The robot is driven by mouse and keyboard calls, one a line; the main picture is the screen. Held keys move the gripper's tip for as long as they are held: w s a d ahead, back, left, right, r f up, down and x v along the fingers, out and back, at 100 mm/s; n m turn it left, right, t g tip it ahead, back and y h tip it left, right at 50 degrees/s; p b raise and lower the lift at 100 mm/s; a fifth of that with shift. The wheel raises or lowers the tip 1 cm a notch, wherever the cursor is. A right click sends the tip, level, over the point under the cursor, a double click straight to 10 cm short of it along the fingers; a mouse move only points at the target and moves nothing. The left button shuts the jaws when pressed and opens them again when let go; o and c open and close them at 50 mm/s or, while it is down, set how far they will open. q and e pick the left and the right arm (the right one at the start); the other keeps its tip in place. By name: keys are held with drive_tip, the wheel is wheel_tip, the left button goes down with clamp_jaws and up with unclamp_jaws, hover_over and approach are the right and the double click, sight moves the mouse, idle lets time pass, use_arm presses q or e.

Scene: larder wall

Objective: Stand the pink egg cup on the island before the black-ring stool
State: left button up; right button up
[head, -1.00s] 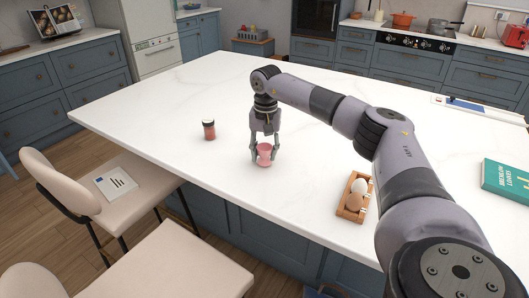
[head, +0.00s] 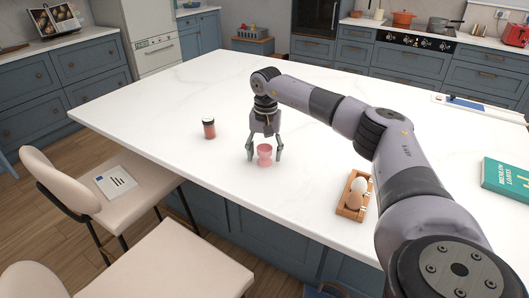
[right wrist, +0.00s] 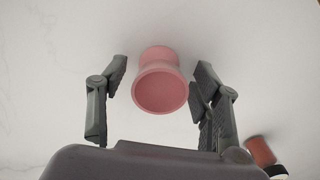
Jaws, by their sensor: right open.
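The pink egg cup (head: 264,155) stands upright on the white island top (head: 330,130), near its front edge. It also shows in the right wrist view (right wrist: 160,82), its open rim facing the camera. My right gripper (head: 264,155) is open around the cup, one finger on each side, with a gap on both sides in the right wrist view (right wrist: 160,85). Two cream stools (head: 100,195) (head: 165,262) stand before the island; no black ring can be made out on either. My left gripper is not in view.
A jar with a dark lid (head: 209,129) stands left of the cup. A wooden egg holder (head: 352,203) with eggs is to the right, close to my right arm. A teal book (head: 508,178) lies at the far right.

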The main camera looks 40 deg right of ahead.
wheel_tip(320, 180, up, 12)
drive_tip(key=shift+r+b, duration=0.15)
drive_tip(key=shift+b, duration=0.2)
drive_tip(key=shift+s+d, duration=0.1)
drive_tip(key=shift+s, duration=0.05)
idle(0.6)
